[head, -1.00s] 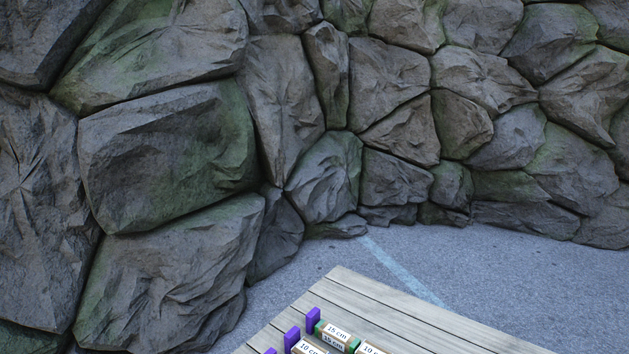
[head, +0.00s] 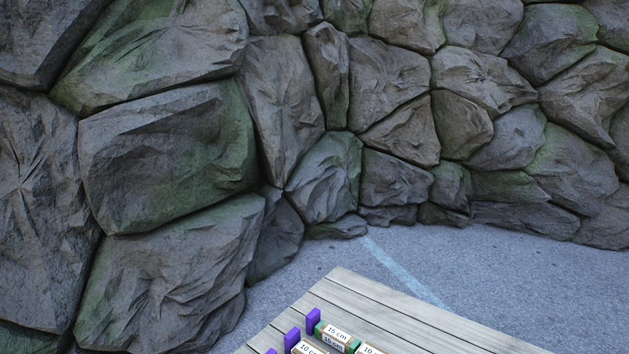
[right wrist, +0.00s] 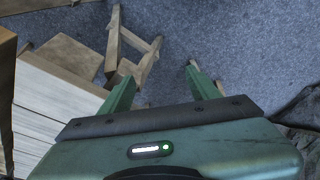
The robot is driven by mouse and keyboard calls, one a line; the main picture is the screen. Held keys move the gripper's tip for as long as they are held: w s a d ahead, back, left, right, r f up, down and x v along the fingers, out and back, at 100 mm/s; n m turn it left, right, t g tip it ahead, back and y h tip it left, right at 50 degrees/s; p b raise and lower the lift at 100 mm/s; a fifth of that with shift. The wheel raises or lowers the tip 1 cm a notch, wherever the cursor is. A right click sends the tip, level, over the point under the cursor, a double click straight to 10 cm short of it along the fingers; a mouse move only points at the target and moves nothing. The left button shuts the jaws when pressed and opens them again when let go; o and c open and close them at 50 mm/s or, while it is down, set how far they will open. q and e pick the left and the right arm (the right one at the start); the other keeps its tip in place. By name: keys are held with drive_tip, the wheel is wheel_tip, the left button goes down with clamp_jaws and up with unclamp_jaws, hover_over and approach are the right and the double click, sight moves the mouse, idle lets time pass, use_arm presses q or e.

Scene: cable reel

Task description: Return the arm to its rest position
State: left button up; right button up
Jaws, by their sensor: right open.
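My right gripper (right wrist: 160,88) shows in the right wrist view, its two green fingers spread apart with nothing between them. It is open and hangs over grey ground beside wooden furniture. No gripper or arm shows in the head view, so my left gripper is out of sight.
A plank table (head: 370,292) stands at the bottom of the head view, with purple blocks (head: 313,322) and labelled pieces (head: 336,332) on it. A rock wall (head: 170,150) rises behind. In the right wrist view, a wooden frame (right wrist: 132,50) and a slatted surface (right wrist: 50,95) lie close left.

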wheel_tip(320, 180, down, 12)
drive_tip(key=s, duration=0.2)
drive_tip(key=s+d+f+g+p, duration=0.1)
drive_tip(key=s+d+f, duration=0.2)
drive_tip(key=s+f, duration=1.4)
drive_tip(key=shift+f+g, duration=0.4)
drive_tip(key=shift+f, duration=0.1)
